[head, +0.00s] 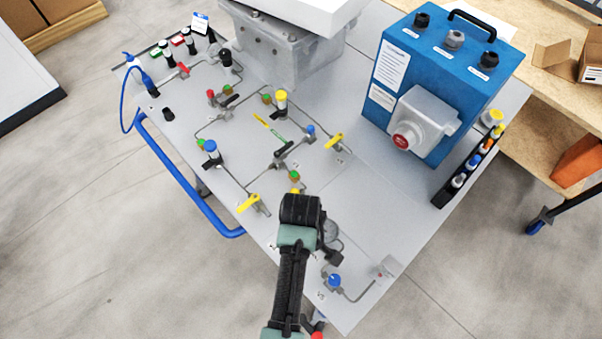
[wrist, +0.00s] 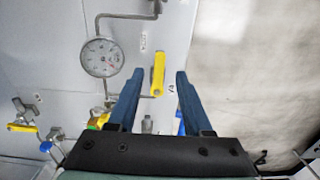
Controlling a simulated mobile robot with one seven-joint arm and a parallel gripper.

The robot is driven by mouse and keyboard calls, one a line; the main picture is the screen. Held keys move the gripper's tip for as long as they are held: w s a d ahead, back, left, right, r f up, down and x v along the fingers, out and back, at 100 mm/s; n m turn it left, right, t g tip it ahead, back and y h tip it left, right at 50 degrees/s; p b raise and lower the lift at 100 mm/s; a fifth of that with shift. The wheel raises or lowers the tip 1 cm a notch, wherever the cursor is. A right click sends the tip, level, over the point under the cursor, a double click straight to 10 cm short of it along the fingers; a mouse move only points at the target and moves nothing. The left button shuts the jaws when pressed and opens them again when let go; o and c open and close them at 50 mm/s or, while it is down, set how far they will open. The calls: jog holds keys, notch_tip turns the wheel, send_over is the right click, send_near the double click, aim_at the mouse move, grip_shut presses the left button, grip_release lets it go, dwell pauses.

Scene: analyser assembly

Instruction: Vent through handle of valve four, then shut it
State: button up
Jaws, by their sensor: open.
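A yellow lever handle (wrist: 158,75) lies between my fingertips in the wrist view, pointing along the fingers. A small label beside it seems to read V4, but it is blurred. My gripper (wrist: 160,71) is open, with one blue finger on each side of the handle and a visible gap on both sides. I cannot tell how far above the handle the tips are. In the head view my gripper (head: 300,207) is over the front part of the grey panel, and my arm hides this handle there.
A round pressure gauge (wrist: 101,57) sits just left of the handle, with thin tubing around it. Other yellow levers (head: 250,204) and a blue knob (head: 334,281) stand on the panel (head: 390,230). A blue box (head: 440,75) stands at back right.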

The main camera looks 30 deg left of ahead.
jog(key=shift+f, duration=1.15)
grip_shut()
